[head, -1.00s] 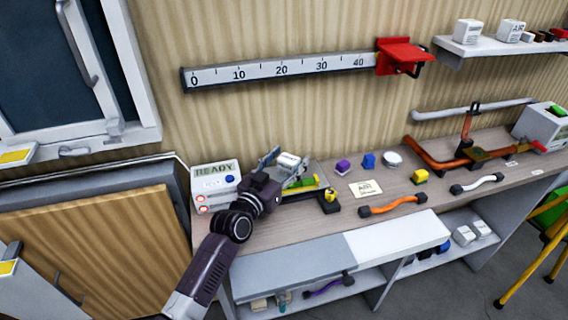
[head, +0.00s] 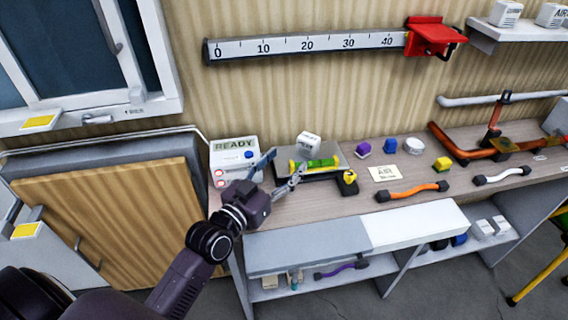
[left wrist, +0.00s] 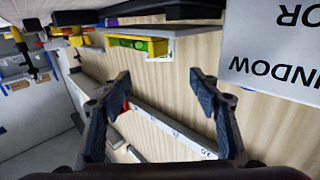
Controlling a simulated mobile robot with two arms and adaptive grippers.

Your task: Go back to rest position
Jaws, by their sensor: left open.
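My left gripper (head: 286,166) is open and empty in the head view, its fingers spread in front of the READY box and the left end of a dark tray. In the left wrist view its two fingers (left wrist: 160,82) stand apart with nothing between them. A white lettered cube (head: 308,146) stands by the tray (head: 341,158), behind a yellow-green level (head: 314,164). The level also shows in the left wrist view (left wrist: 137,44), beyond the fingers. My right gripper is not in view.
The READY box (head: 233,158) stands at the bench's left end. A yellow-black tape measure (head: 347,182), orange-handled part (head: 413,191) and small blocks lie to the right. A ruler rail (head: 310,47) runs along the wall. A wooden panel (head: 115,205) leans at the left.

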